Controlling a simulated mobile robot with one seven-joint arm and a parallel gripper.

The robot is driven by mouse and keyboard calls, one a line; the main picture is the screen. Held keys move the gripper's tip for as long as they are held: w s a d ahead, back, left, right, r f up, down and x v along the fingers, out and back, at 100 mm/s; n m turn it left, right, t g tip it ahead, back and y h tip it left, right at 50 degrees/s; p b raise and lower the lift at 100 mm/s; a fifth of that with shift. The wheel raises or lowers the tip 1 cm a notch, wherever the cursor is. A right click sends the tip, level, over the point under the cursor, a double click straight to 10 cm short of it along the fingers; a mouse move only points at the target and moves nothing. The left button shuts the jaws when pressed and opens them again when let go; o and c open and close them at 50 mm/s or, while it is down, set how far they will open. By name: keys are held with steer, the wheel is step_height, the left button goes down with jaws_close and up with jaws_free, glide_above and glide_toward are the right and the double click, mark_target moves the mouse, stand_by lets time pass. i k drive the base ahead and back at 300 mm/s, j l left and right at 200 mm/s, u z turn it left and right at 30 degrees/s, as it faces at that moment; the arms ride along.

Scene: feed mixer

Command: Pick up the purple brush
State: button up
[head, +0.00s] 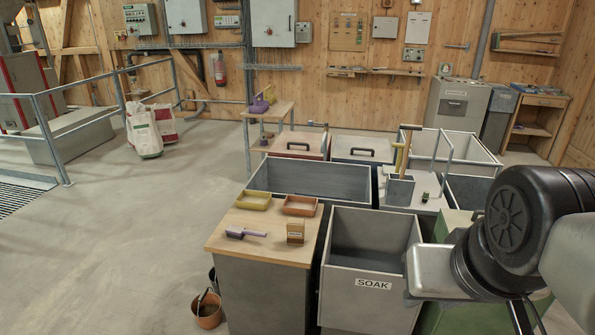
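The purple brush (246,233) lies on the wooden top of a grey cabinet (225,242), near its front left. Its bristle block is at the left and its handle points right. A small brown upright block or box (296,231) stands to its right. My arm comes in from the right edge, with a black joint and a silver link, well to the right of the brush. I cannot make out my gripper's fingers in this view. Nothing covers the brush.
A yellow tray (253,200) and an orange tray (299,205) sit behind the brush. An open grey bin marked SOAK (371,262) stands right of the cabinet, with more bins behind. A brown bucket (207,310) is on the floor.

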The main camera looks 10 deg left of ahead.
mark_target(236, 232)
steer(key=u, duration=0.9)
steer(key=z, duration=1.5)
steer(key=u, duration=1.5)
steer(key=i+j+z, duration=0.1)
steer(key=z, duration=0.2)
steer(key=i+j+z, duration=0.15)
steer(key=z, duration=0.2)
steer(key=i+j+z, duration=0.15)
steer(key=j, duration=0.2)
steer(key=i+j+z, duration=0.1)
steer(key=j, duration=0.25)
steer(key=i+j+z, duration=0.15)
steer(key=j, duration=0.25)
steer(key=i+j, duration=0.15)
steer(key=j, duration=0.2)
steer(key=i+j, duration=0.15)
steer(key=j, duration=0.25)
steer(key=i+j+z, duration=0.1)
steer(key=j, duration=0.25)
steer(key=i, duration=0.1)
